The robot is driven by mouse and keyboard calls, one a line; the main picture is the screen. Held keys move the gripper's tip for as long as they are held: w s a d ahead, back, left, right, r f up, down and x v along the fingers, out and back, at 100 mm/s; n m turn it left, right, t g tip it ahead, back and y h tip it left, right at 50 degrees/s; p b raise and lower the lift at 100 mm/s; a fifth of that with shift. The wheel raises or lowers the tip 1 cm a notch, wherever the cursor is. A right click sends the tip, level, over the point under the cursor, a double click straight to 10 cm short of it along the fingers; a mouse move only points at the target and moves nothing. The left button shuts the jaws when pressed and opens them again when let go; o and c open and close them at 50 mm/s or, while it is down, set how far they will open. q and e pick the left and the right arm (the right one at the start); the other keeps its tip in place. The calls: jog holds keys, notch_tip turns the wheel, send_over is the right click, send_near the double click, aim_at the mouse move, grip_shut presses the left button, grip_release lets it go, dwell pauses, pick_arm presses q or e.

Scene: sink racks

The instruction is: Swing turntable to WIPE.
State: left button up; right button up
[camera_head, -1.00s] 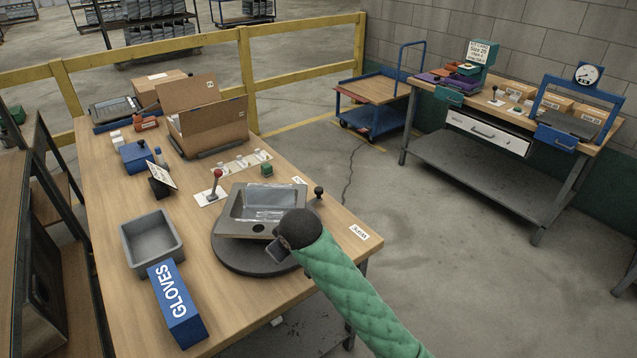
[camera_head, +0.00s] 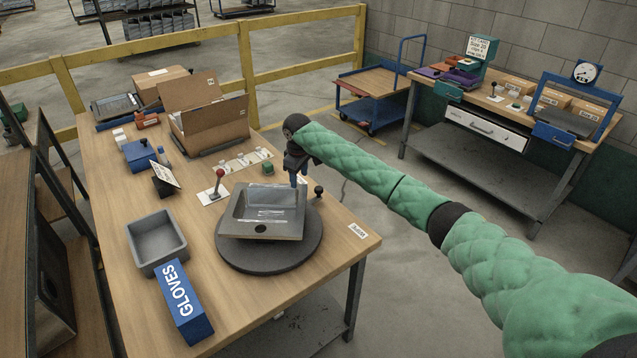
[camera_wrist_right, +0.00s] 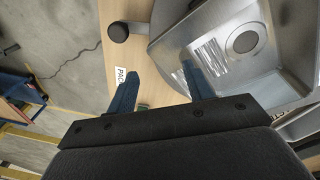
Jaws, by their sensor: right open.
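The turntable (camera_head: 232,256) is a dark round disc on the wooden table, bearing a steel sink (camera_head: 235,215) with a drain hole at its near side. A black knob (camera_head: 318,190) stands at the disc's far right side; it also shows in the right wrist view (camera_wrist_right: 118,31). The WIPE label (camera_head: 357,231) lies near the table's right edge. My right gripper (camera_head: 296,178) points down at the sink's far right corner. In the right wrist view its blue fingers (camera_wrist_right: 160,78) are apart, one over the sink. They appear empty; contact is unclear. My left gripper is out of view.
A partly hidden "PAC…" label (camera_wrist_right: 121,76) shows beside the right gripper. A red-topped lever (camera_head: 219,182), green block (camera_head: 266,167), grey bin (camera_head: 157,242) and GLOVES box (camera_head: 182,302) stand around the turntable. The front right tabletop is clear.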

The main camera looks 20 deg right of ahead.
jog(key=g, duration=0.1)
send_near(319, 188)
jog(key=shift+a+f+m, duration=0.25)
jog(key=shift+a+m, duration=0.15)
jog(key=shift+a, duration=0.05)
jog(key=shift+w+d+f+p, duration=0.2)
jog(key=shift+d+p, duration=0.1)
jog(key=shift+d, duration=0.2)
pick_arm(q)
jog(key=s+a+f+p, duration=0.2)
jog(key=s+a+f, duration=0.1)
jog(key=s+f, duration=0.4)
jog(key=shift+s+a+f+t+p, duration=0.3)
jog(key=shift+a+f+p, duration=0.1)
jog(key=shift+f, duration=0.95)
pick_arm(e)
jog(key=shift+f, duration=3.85)
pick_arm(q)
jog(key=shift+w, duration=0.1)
pick_arm(e)
grip_shut()
